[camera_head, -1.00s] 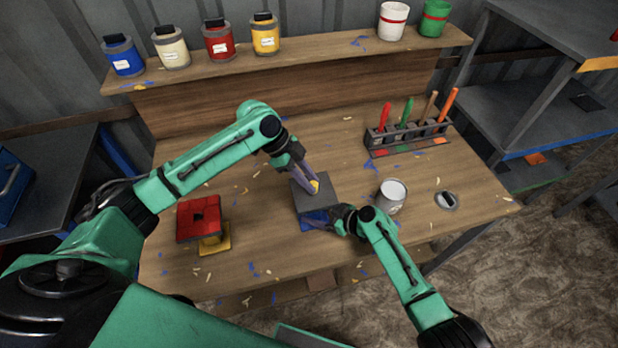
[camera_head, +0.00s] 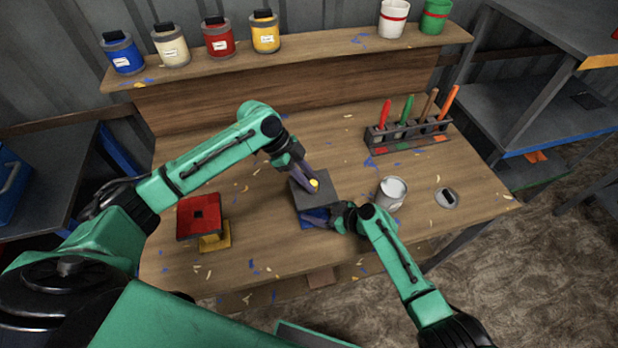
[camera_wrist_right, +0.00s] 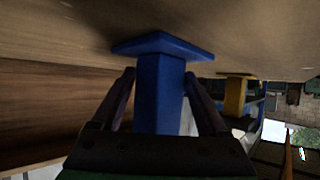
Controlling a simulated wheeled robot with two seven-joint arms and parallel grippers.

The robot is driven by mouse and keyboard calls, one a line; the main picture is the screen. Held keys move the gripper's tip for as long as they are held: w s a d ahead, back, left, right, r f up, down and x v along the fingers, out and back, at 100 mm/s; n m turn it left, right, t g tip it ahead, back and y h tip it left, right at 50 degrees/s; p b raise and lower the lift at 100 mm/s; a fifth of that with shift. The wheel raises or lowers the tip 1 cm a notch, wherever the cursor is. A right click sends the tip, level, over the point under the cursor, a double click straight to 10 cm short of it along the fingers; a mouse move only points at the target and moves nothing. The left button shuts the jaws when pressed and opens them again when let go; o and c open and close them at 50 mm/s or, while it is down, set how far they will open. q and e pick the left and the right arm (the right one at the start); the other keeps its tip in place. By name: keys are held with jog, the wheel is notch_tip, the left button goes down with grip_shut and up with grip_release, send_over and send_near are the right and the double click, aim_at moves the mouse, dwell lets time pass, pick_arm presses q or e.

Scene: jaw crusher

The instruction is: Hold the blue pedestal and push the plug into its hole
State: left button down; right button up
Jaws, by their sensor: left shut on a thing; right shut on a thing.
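The blue pedestal (camera_head: 313,218) stands on the table with a dark grey block (camera_head: 318,199) on top. In the right wrist view its blue column (camera_wrist_right: 160,95) rises from a wide flat base, seen inverted. My right gripper (camera_wrist_right: 162,108) is shut on this column, one finger on each side. It also shows at the block's lower right in the head view (camera_head: 336,216). My left gripper (camera_head: 310,181) is shut on a small yellow plug (camera_head: 314,184) over the middle of the block. The fingers hide the hole, so I cannot tell how deep the plug sits.
A red block (camera_head: 187,222) on a yellow pedestal (camera_head: 215,242) stands left. A white can (camera_head: 391,193) and a round lid (camera_head: 446,198) are at right. A rack (camera_head: 408,138) holds coloured tools behind. Paint pots (camera_head: 220,42) line the shelf. The table's front middle is clear.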

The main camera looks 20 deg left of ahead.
pick_arm(q)
jog(key=shift+f, duration=0.2)
jog(key=c, duration=0.6)
grip_release()
jog(key=v, duration=1.2)
pick_arm(e)
jog(key=o, duration=0.9)
jog(key=shift+c, duration=0.2)
